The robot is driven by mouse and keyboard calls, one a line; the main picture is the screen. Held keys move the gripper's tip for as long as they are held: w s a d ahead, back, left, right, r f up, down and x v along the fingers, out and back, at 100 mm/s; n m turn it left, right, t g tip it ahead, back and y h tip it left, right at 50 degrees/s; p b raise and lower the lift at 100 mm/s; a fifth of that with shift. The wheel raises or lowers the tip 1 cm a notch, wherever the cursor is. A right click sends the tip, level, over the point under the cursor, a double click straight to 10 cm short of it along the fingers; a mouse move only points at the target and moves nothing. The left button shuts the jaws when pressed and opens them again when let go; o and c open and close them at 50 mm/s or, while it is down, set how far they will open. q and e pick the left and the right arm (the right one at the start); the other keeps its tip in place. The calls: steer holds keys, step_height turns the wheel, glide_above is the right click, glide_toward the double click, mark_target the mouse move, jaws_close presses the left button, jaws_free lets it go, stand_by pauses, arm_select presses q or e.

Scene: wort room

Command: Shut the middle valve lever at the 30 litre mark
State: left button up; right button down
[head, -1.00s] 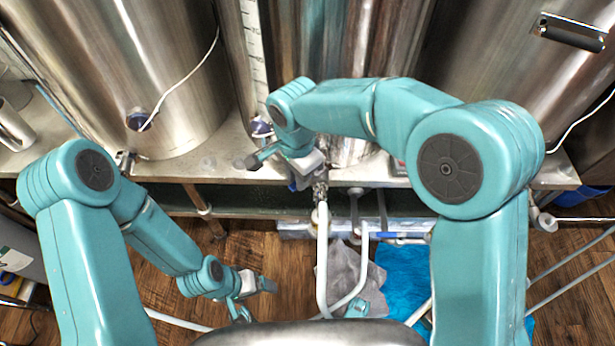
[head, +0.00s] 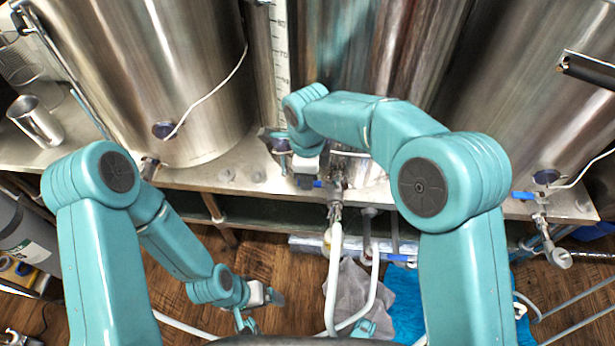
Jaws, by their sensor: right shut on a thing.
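The middle valve (head: 337,188) juts from the front of the middle steel vessel (head: 370,60), with a white hose below it. Its blue lever (head: 318,184) shows only in part and points left from the valve body. My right gripper (head: 306,172) is at this lever and shut on it; the gripper and forearm hide most of the grip. A sight gauge (head: 281,50) with a printed scale stands left of the middle vessel. Its numbers and liquid level are too small to read. My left gripper (head: 262,302) hangs low, below the bench edge, away from the valve; its jaws are unclear.
Steel vessels stand left (head: 160,70) and right (head: 545,110) on the bench (head: 195,178). A right valve (head: 541,212) has a blue lever. A metal jug (head: 36,120) is at far left. White hoses (head: 335,270), a grey cloth (head: 350,290) and a blue cloth (head: 406,300) are below.

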steer(key=shift+w+d+r+m, duration=0.1)
steer(key=shift+w+m, duration=0.1)
steer(key=shift+m, duration=0.1)
steer(key=c, duration=1)
jaws_free()
steer(key=shift+c, duration=0.2)
step_height(320, 180, up, 16)
steer(key=p, duration=0.4)
steer(key=shift+r, duration=0.15)
steer(key=shift+s, duration=0.15)
